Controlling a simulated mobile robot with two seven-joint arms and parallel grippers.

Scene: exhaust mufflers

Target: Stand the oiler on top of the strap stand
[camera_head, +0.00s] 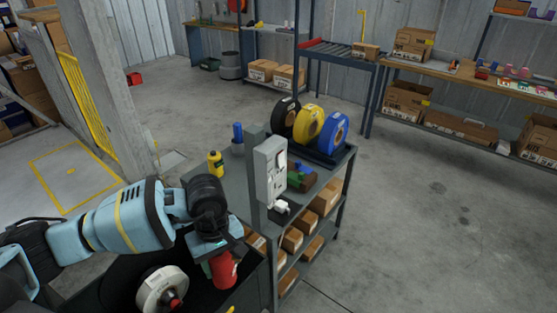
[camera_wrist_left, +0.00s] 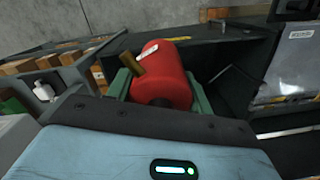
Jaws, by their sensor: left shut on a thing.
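The oiler is a red can (camera_head: 223,270) with a brass-coloured spout. My left gripper (camera_head: 215,256) is shut on it, pointing down near the front left end of the grey workbench. In the left wrist view the red oiler (camera_wrist_left: 165,75) lies between the green fingers, its brass spout sticking out to the left. The finger contact is partly hidden in the head view. What looks like the strap stand (camera_head: 323,157) is at the bench's far right end, holding black, yellow and blue rolls upright. The oiler is well apart from it. My right gripper is out of view.
A grey upright panel box (camera_head: 270,170) rises between the oiler and the rolls. A yellow bottle (camera_head: 215,164) and a blue-topped item (camera_head: 238,139) stand behind it. Cardboard boxes (camera_head: 292,239) fill the lower shelves.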

